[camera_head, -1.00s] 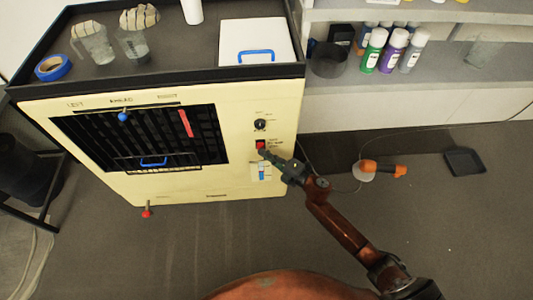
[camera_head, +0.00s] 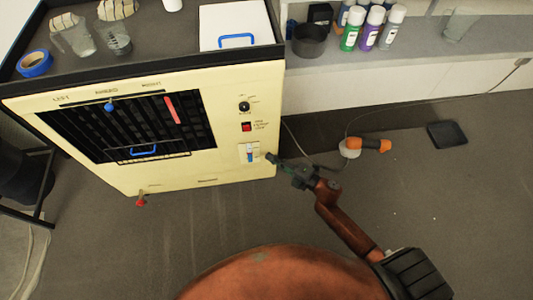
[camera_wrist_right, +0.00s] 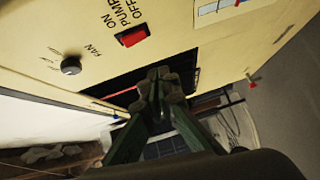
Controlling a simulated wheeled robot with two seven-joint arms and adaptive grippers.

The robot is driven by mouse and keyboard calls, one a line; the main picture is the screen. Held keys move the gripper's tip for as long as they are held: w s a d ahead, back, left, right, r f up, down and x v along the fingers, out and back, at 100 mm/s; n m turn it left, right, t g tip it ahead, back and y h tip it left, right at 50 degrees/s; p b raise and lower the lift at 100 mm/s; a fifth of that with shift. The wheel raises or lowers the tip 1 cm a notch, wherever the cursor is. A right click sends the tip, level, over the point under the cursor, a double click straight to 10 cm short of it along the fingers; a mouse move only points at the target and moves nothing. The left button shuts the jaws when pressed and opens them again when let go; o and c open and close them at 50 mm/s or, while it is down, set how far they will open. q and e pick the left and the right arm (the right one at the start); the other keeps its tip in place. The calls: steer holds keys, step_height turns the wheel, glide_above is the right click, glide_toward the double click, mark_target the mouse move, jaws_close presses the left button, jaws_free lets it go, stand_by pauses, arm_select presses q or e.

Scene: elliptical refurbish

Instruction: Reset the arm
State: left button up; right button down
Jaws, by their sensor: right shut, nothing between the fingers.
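My right gripper (camera_head: 271,158) is shut and empty in the head view. It is just off the lower right corner of the cream machine (camera_head: 222,165), near the panel with a blue slider (camera_head: 249,153). My right arm comes in from the lower right. In the right wrist view the shut fingertips (camera_wrist_right: 158,78) are in front of the machine's dark grille. The red pump switch (camera_wrist_right: 132,36) and the black fan knob (camera_wrist_right: 71,65) show there. The same red switch (camera_head: 246,127) and knob (camera_head: 244,106) are in the head view. My left gripper is out of view.
An orange-handled tool (camera_head: 370,145) and a black tray (camera_head: 446,134) lie on the floor to the right. Bottles (camera_head: 369,30) and a dark bowl (camera_head: 309,41) stand on the shelf. Blue tape (camera_head: 35,63) lies on the machine top. Floor in front is mostly clear.

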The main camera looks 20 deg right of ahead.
stand_by(0.6)
